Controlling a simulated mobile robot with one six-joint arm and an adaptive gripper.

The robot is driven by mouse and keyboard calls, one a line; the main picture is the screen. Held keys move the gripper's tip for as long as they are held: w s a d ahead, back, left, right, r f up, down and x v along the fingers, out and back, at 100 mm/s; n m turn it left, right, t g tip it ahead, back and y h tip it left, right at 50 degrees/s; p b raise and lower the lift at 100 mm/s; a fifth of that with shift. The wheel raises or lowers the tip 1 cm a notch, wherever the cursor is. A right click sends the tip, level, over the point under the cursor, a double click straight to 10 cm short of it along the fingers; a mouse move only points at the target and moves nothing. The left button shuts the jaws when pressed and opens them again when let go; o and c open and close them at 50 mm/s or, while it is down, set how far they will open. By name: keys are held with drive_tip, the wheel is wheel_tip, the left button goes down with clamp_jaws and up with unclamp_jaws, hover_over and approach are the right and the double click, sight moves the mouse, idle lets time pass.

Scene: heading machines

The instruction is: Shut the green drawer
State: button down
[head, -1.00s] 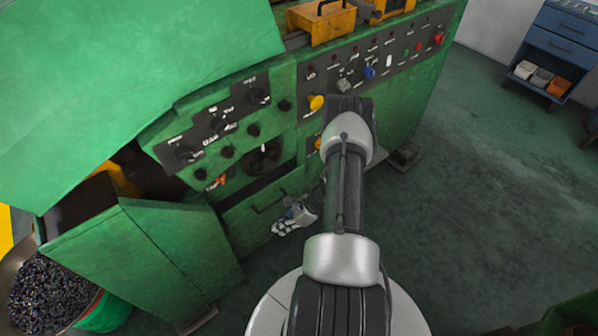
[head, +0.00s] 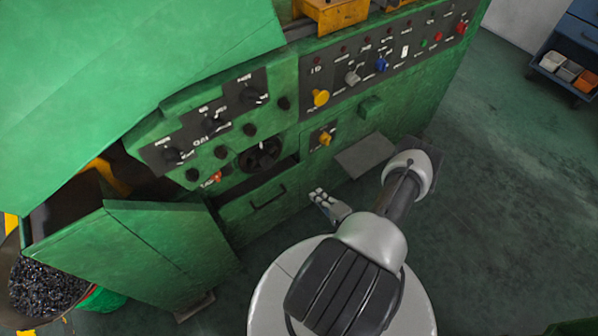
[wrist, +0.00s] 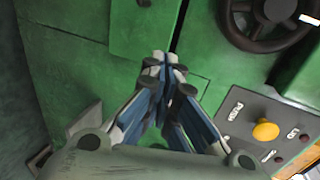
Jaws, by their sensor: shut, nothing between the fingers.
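My gripper (head: 318,194) is to the right of the drawer, apart from the handle in the head view. In the wrist view my gripper (wrist: 163,58) has its fingers together and empty. There the drawer's front (wrist: 143,32) seems to lie just beyond the fingertips, beside a dark gap; contact cannot be told.
The black handwheel (head: 260,154) and a yellow button (head: 326,139) are above the drawer. An open green chute (head: 130,250) stands to its left, with a bin of dark metal pieces (head: 45,285). Open floor (head: 490,200) lies to the right.

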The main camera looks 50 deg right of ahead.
drive_tip(key=b, duration=0.3)
approach(292, 171)
drive_tip(key=x, duration=0.5)
drive_tip(key=shift+w+d+f, duration=0.1)
drive_tip(key=shift+f, duration=0.2)
drive_tip(key=shift+w+d, duration=0.2)
drive_tip(key=shift+w, duration=0.35)
